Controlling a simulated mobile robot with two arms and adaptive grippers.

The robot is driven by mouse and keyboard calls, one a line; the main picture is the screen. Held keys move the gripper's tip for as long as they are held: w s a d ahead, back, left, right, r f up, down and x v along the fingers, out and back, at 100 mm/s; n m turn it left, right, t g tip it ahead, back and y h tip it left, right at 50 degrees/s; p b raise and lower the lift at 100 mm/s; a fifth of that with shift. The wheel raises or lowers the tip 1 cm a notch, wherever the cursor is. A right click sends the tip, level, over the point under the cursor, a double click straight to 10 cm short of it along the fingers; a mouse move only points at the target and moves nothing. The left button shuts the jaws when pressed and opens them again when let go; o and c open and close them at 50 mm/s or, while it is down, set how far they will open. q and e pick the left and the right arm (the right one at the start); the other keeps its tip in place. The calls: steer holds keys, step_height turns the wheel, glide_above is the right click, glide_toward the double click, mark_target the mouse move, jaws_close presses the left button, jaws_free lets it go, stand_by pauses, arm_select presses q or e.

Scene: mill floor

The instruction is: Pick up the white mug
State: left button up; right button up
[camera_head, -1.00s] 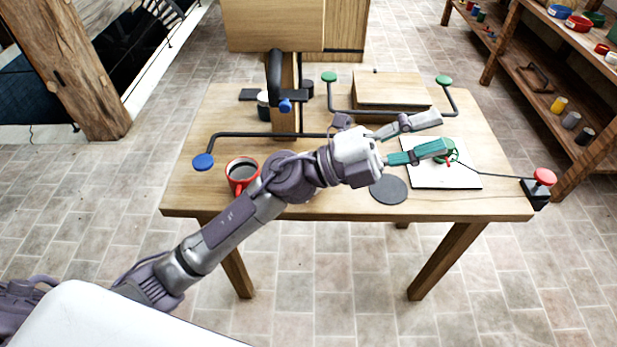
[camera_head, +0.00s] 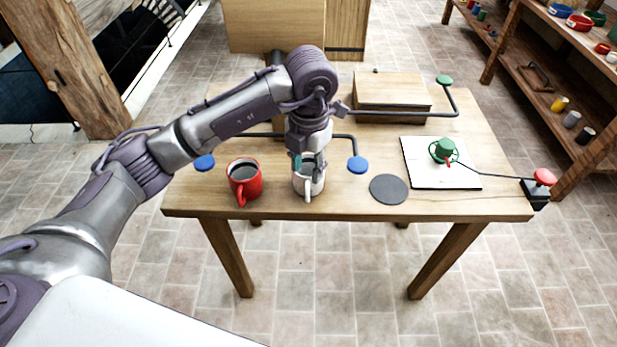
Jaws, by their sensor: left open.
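The white mug (camera_head: 316,185) stands upright near the front edge of the wooden table (camera_head: 440,206), its handle turned toward me. My left gripper (camera_head: 309,164) points down at the mug from above, its fingers open at the rim. The fingers and wrist cover the back of the mug and part of its mouth. I cannot tell whether the fingers touch it. My right gripper is not in view.
A red mug (camera_head: 243,182) with dark contents stands just left of the white mug. A blue knob on a black bar (camera_head: 358,165) and a dark round coaster (camera_head: 389,189) are to the right. A white board (camera_head: 425,176) holds a green object (camera_head: 444,150).

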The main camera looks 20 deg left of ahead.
mark_target(307, 192)
arm_select(q)
step_height(307, 192, down, 5)
steer(key=shift+a+f+p, duration=0.1)
steer(key=shift+f+p, duration=0.1)
steer(key=shift+p, duration=0.15)
steer(key=shift+f+p, duration=0.3)
steer(key=shift+f, duration=0.3)
steer(key=f, duration=0.3)
steer(key=f+p, duration=0.1)
steer(key=shift+w+f, duration=0.15)
steer(key=shift+w, duration=0.15)
jaws_close()
